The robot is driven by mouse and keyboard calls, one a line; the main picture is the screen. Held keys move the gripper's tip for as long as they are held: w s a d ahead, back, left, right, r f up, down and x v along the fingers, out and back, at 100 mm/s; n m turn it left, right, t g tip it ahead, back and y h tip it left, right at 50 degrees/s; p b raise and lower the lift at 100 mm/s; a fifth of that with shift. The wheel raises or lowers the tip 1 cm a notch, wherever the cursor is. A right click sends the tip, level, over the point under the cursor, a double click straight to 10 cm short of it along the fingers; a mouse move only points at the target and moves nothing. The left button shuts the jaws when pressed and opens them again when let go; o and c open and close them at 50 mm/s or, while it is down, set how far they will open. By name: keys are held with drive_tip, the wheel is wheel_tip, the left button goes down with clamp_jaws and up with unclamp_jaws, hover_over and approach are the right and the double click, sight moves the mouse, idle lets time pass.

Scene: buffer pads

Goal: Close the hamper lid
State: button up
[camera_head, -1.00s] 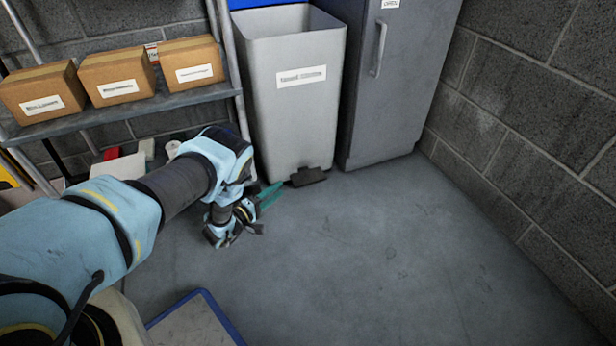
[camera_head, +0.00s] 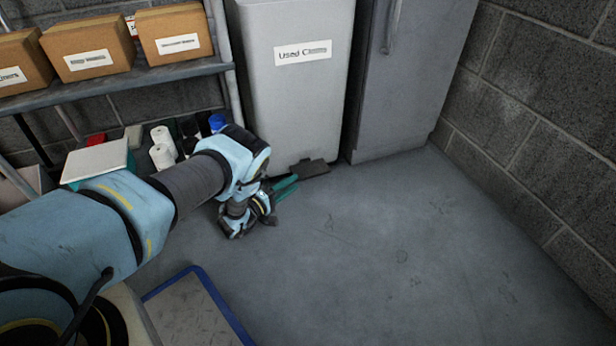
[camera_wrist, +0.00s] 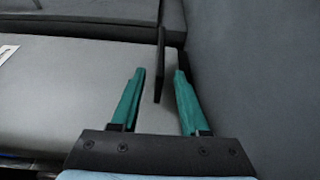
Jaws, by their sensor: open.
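The hamper is a tall light-grey bin (camera_head: 290,100) with a white label, standing at the back between the shelf and the grey cabinet. Its top and lid are outside the head view. A dark pedal (camera_head: 308,168) sticks out at its base. My gripper (camera_head: 294,182) is low near the floor, open, with its teal fingers just in front of and left of the pedal. In the wrist view the bin's front (camera_wrist: 75,85) fills the left. The pedal (camera_wrist: 160,62) shows edge-on between the open fingertips (camera_wrist: 159,74); whether they touch it I cannot tell.
A grey cabinet (camera_head: 415,80) stands right of the hamper. A shelf (camera_head: 120,85) with cardboard boxes is at left, with white rolls (camera_head: 162,147) below. A blue-edged platform (camera_head: 200,310) lies at the front. Floor (camera_head: 420,250) at right is clear.

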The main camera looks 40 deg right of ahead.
sight(307, 173)
drive_tip(key=d+b, duration=0.3)
drive_tip(key=d, duration=0.4)
drive_tip(key=shift+w+d, duration=0.1)
drive_tip(key=shift+d, duration=0.25)
clamp_jaws()
drive_tip(key=shift+f, duration=0.15)
idle(0.9)
